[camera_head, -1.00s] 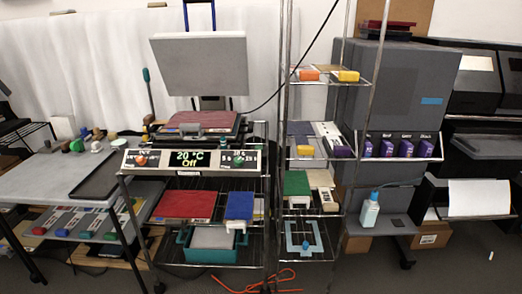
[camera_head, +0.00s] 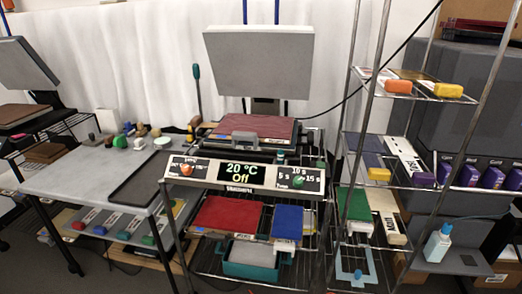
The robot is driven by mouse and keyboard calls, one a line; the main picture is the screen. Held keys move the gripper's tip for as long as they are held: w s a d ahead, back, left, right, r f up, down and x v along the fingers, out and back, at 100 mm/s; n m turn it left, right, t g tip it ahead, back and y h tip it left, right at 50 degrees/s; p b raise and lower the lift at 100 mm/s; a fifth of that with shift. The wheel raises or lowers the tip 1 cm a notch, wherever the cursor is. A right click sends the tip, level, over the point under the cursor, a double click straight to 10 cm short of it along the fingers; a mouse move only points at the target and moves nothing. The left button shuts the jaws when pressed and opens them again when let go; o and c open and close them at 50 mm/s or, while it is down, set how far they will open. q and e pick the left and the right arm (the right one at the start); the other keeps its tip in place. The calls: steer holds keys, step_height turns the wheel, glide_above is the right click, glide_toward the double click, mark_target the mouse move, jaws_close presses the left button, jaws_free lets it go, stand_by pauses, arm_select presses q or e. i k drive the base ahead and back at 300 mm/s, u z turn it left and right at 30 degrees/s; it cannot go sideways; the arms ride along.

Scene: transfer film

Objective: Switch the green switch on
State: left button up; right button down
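A green knob (camera_head: 298,181) sits at the panel's right end, beside markings for 5 s, 10 s and 15 s. An orange-red knob (camera_head: 186,169) sits at its left end. The knobs are too small to tell their exact settings. The press's grey upper plate (camera_head: 258,72) is raised above the red lower bed (camera_head: 255,127). Neither of my grippers is in view.
A grey table (camera_head: 90,180) with a black tray (camera_head: 146,180) and small tools is left of the press. A wire shelf rack (camera_head: 372,128) with coloured blocks stands close on the right. A blue-capped bottle (camera_head: 437,243) is farther right. Dark floor shows at the lower left.

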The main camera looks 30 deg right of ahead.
mark_target(319, 165)
steer(key=u, duration=0.15)
steer(key=i, duration=1.1)
steer(key=z, duration=1.05)
steer(key=i, duration=0.65)
steer(key=z, duration=0.55)
